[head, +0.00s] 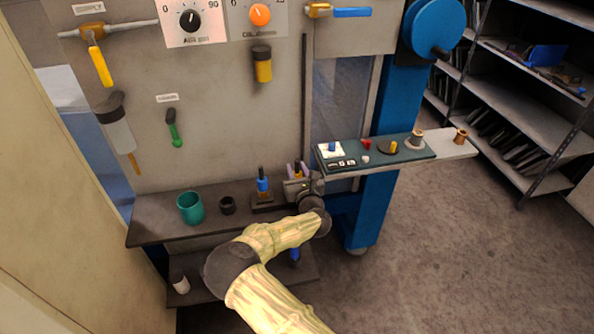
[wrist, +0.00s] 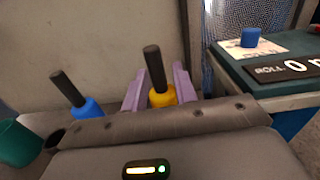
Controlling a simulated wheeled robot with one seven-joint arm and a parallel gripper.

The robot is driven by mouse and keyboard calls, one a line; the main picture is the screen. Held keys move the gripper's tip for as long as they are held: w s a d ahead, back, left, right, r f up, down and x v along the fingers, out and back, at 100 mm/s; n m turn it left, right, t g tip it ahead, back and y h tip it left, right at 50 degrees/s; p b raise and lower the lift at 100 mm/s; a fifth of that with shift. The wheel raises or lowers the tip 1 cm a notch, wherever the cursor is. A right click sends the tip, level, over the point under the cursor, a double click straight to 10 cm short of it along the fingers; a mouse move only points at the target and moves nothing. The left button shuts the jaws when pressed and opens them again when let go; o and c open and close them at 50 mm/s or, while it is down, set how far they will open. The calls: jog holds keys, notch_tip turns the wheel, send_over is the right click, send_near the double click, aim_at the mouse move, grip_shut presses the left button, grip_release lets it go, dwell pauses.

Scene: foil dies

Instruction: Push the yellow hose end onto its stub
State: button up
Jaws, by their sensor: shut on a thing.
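The yellow hose end (wrist: 162,97) stands upright between my gripper's (wrist: 158,80) two purple fingers in the wrist view, with a black rod-like part above it. My gripper is shut on it. In the head view my gripper (head: 297,170) is at the right end of the dark shelf, and the hose end is mostly hidden behind it. A blue piece (head: 262,185) with a black top stands just left of it on a dark block; it also shows in the wrist view (wrist: 88,107). I cannot make out for certain which part is the yellow stub.
A green cup (head: 190,208) and a small black cup (head: 228,205) stand on the shelf (head: 150,233) to the left. A green board (head: 400,155) juts out at the right, beside a blue post (head: 372,215). The upright panel (head: 210,130) rises behind, with hanging fittings.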

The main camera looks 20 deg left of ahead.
jog(key=shift+f, duration=0.25)
jog(key=o, duration=1.1)
jog(key=b+v, duration=0.3)
jog(key=v, duration=1.4)
jog(key=shift+s+d, duration=0.1)
jog(key=shift+s, duration=0.1)
